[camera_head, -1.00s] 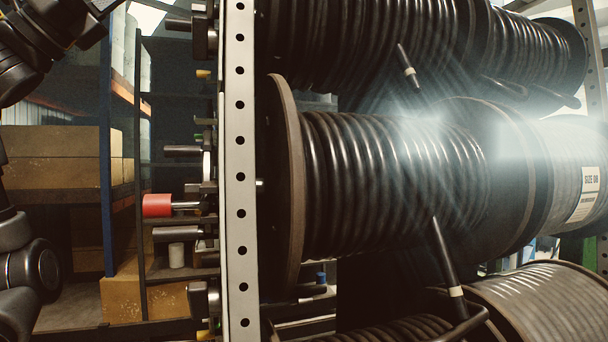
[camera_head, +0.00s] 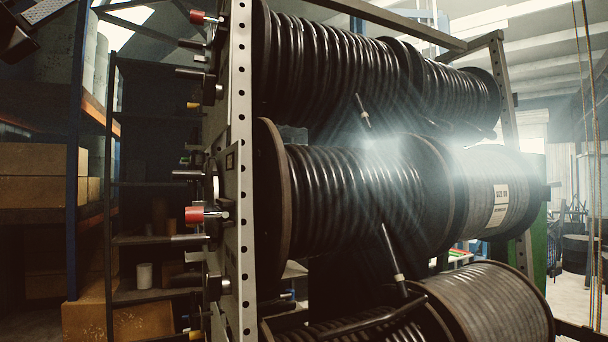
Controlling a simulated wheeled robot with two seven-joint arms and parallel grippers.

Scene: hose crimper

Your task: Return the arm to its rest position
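Part of my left arm (camera_head: 22,38) shows only at the top left corner as a dark piece. Its gripper is outside the picture. My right arm and gripper are not in view. A rack of hose reels fills the middle, with a perforated upright (camera_head: 241,200) at its near side. The middle reel (camera_head: 340,205) holds black ribbed hose, and a loose hose end (camera_head: 389,250) hangs in front of it. A red-ended knob (camera_head: 194,215) sticks out on the left side of the rack.
Shelving with a blue post (camera_head: 75,200) and cardboard boxes (camera_head: 40,160) stands on the left. A white cylinder (camera_head: 144,276) sits on a dark shelf behind the rack. Open floor (camera_head: 575,290) shows at the far right, with hanging cables (camera_head: 592,150) above it.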

